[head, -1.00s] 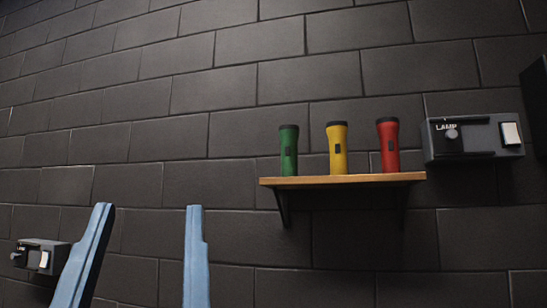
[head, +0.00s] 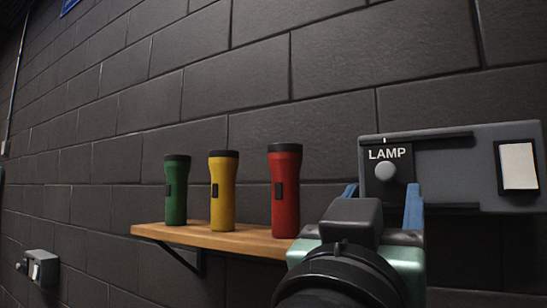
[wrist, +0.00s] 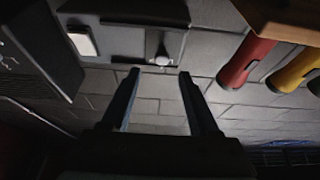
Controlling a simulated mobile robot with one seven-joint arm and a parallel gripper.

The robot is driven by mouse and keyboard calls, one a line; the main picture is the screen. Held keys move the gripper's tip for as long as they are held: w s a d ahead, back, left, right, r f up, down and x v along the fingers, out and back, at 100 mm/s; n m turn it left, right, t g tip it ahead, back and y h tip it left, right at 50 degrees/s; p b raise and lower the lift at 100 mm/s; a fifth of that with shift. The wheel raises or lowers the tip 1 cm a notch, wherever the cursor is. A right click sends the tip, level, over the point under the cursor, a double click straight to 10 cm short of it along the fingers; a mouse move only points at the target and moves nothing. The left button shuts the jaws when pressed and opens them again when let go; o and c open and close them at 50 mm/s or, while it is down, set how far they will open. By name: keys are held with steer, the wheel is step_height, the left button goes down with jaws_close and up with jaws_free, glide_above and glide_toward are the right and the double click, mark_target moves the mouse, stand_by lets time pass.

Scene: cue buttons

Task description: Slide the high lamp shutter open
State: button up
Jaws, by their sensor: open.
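The high lamp box (head: 455,165) is a grey wall unit at the right of the head view. Its shutter (head: 372,152) is a dark plate lettered LAMP with a round grey knob (head: 385,172), at the left end of two dark rails. My gripper (head: 382,203) is open and empty in front of the box, its blue fingers either side of the knob in the picture. In the wrist view, which looks upside down, the knob (wrist: 163,58) is just beyond and between the fingertips (wrist: 159,74). I cannot tell whether either finger touches it.
A white switch plate (head: 518,165) is on the box's right end. A smaller box (head: 40,266) is low at far left.

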mark_target(385, 172)
steer(key=p+x, duration=0.1)
steer(key=x, duration=0.2)
steer(key=p+x, duration=0.2)
steer(key=x, duration=0.1)
steer(key=shift+w+r, duration=0.3)
steer(key=shift+r, duration=0.05)
steer(key=shift+w+d, duration=0.25)
steer(key=shift+a, duration=0.1)
jaws_close()
stand_by(0.7)
